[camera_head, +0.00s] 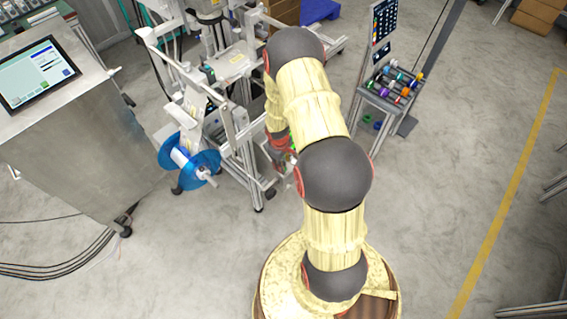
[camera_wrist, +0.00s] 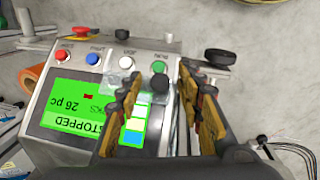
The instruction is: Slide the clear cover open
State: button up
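In the wrist view, a clear, see-through cover (camera_wrist: 115,84) lies over the upper right part of the green screen (camera_wrist: 75,112), below the white button. A black knob (camera_wrist: 158,84) sits at its right, just below the green button (camera_wrist: 158,67). My gripper (camera_wrist: 165,95) is open, with one finger left of the knob, overlapping the cover in the picture, and the other to its right. I cannot tell whether either finger touches. Part of the cover is hidden behind the left finger. In the head view, my arm hides the panel and gripper.
Red (camera_wrist: 65,57), blue (camera_wrist: 93,59) and white (camera_wrist: 125,63) buttons line the panel's top edge, with a larger red button (camera_wrist: 81,31) beyond. A black round knob (camera_wrist: 219,57) stands at the right. The head view shows a blue reel (camera_head: 204,160) on a stand and open floor.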

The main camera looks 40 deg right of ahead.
jog(key=shift+r, duration=0.1)
notch_tip(320, 180, up, 12)
jog(key=a, duration=0.1)
jog(key=shift+s+a, duration=0.2)
jog(key=shift+a, duration=0.15)
jog(key=shift+f, duration=0.2)
